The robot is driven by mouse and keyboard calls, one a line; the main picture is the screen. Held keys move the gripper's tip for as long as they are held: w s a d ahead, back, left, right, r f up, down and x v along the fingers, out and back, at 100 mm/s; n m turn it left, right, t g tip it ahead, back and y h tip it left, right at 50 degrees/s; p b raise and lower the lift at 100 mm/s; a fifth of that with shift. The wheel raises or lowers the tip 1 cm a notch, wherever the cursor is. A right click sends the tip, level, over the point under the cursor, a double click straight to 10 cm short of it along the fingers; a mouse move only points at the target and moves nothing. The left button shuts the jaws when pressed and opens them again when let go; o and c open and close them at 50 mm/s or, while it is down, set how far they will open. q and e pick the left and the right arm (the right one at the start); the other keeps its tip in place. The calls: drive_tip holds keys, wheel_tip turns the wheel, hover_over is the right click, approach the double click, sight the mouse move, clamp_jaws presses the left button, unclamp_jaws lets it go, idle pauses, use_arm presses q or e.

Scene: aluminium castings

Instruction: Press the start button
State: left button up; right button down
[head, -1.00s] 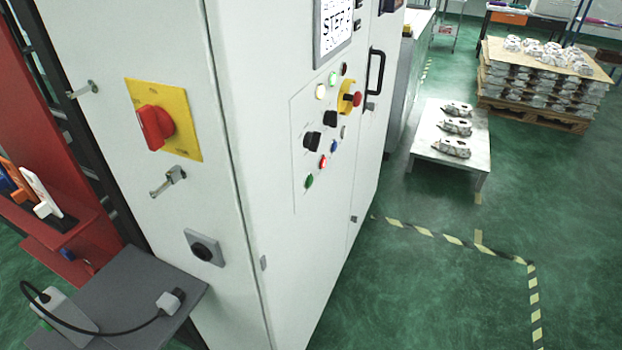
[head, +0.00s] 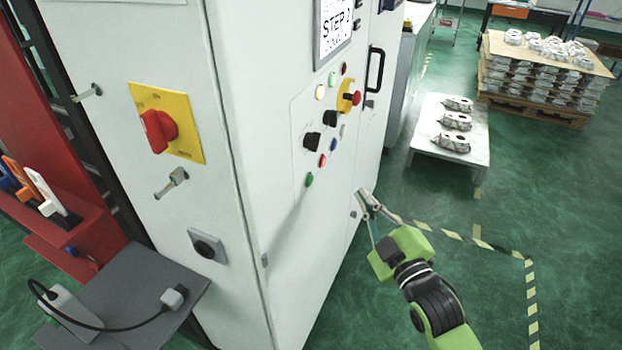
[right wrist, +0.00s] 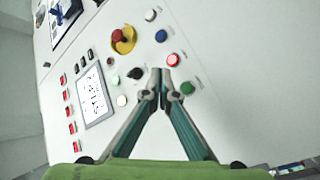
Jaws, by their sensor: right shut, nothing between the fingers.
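The control panel (head: 318,125) is on the white cabinet's front and carries several buttons and switches. A green button (head: 309,180) sits lowest on it, below a red button (head: 322,160). In the right wrist view, the green button (right wrist: 187,88) is right of the fingertips and the red button (right wrist: 173,60) just above them. A second, smaller green button (right wrist: 115,79) is left of them. Button labels are too small to read. My right gripper (head: 366,198) is shut and empty, in front of the cabinet, lower right of the green button. My left gripper is out of view.
A yellow emergency stop with a red knob (head: 348,97), black selector switches (head: 312,142) and a door handle (head: 375,70) are nearby. A red rotary switch (head: 158,131) is on the side face. A low table (head: 440,150) with castings stands right. Green floor is open.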

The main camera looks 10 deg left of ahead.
sight(309, 180)
drive_tip(key=shift+a, duration=0.15)
drive_tip(key=w+a+b, duration=0.1)
drive_tip(key=w+a, duration=0.1)
drive_tip(key=a, duration=0.6)
drive_tip(key=shift+w+b, duration=0.3)
drive_tip(key=shift+w, duration=0.05)
idle(1.4)
drive_tip(key=shift+w+a, duration=0.1)
drive_tip(key=shift+a, duration=0.35)
drive_tip(key=shift+w+a, duration=0.15)
drive_tip(key=shift+a, duration=0.25)
idle(0.5)
drive_tip(key=shift+d+p, duration=0.15)
drive_tip(key=shift+p, duration=0.15)
drive_tip(key=shift+s+d+p, duration=0.3)
drive_tip(key=shift+d+p, duration=0.05)
drive_tip(key=shift+d, duration=0.3)
